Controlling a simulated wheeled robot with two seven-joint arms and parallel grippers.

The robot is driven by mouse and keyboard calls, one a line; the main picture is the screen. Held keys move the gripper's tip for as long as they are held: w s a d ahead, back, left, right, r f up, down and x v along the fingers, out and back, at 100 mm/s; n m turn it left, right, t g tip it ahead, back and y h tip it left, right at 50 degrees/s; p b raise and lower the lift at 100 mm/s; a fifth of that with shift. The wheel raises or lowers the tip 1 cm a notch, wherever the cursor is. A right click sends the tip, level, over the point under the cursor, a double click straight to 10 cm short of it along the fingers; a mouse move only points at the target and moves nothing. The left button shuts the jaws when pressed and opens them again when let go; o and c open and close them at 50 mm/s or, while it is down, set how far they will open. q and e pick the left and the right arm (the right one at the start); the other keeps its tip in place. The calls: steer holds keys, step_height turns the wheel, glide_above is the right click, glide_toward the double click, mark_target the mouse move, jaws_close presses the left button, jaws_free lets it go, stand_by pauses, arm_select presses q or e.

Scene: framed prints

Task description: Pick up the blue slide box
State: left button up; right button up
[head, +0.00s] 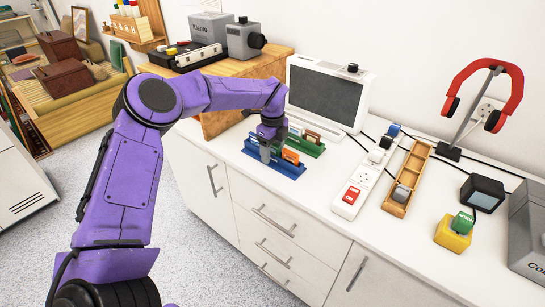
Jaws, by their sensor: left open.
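A low blue holder (287,169) lies on the white counter in front of the grey-screened device, with an orange piece (290,156) standing in it. A small blue block (393,130) sits farther right, near the far end of the power strip. I cannot tell for sure which of these is the blue slide box. My left gripper (267,151) points down at the blue holder's left part, beside the orange piece. It is open, and the arm and gripper hide part of the holder. Whether the fingers touch anything cannot be seen. My right gripper is out of view.
A green holder (308,147) with a brown piece lies just behind. The screened device (325,92) stands at the back. A power strip (357,180), a wooden tray (409,172), cables, a headphone stand (448,152) and a yellow block (453,234) occupy the right. The counter's front strip is clear.

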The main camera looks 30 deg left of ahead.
arm_select(q)
jaws_close()
steer(key=shift+r, duration=0.1)
